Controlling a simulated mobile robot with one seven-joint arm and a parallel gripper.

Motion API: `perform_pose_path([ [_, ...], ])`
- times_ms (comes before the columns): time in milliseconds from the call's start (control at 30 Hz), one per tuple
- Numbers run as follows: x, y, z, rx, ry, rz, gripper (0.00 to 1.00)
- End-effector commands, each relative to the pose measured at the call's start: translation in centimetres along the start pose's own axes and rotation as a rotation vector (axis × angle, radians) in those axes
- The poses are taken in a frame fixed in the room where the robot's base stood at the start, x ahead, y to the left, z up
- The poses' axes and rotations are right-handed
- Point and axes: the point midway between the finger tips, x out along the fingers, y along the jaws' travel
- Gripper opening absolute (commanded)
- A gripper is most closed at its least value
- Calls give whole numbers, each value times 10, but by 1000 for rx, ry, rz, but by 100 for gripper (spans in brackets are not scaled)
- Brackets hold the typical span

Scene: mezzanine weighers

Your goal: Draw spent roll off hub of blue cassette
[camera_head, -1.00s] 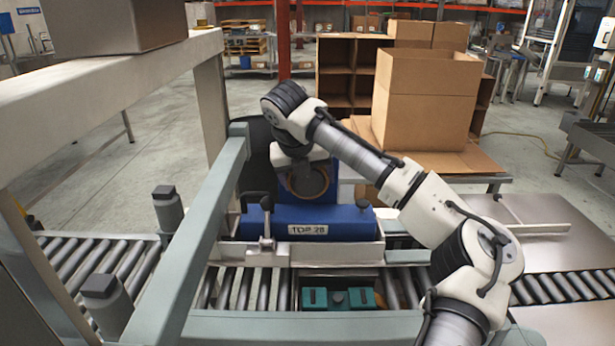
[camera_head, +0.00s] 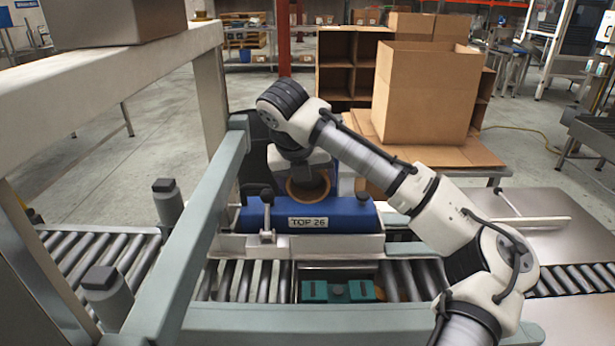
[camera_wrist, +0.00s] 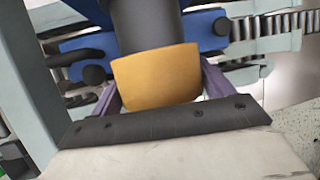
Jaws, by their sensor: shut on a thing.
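The blue cassette (camera_head: 350,219) lies in a pale tray on the roller conveyor, its label facing me. It also shows in the wrist view (camera_wrist: 88,44). The spent roll (camera_head: 308,188) shows as a tan ring with a dark middle, tilted, just above the cassette's rear. In the wrist view the roll (camera_wrist: 155,82) is an orange-tan piece between my two purple fingers, with a dark cylinder beyond it. My gripper (camera_wrist: 158,76) is shut on the roll; in the head view my wrist hides the fingers. Whether the roll still sits on the hub cannot be told.
A grey-green rail (camera_head: 190,235) runs close left of the cassette. A dark-knobbed clamp (camera_head: 267,215) stands at its front. An open cardboard box (camera_head: 425,95) stands behind right.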

Motion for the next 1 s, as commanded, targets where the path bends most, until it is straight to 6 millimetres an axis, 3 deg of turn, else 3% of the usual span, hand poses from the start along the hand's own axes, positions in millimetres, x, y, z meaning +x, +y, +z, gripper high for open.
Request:
perform_pose_path([
  [700, -14, 0, -32, 0, -2, 0, 57],
  [1000, -15, 0, -37, 0, -2, 0, 57],
])
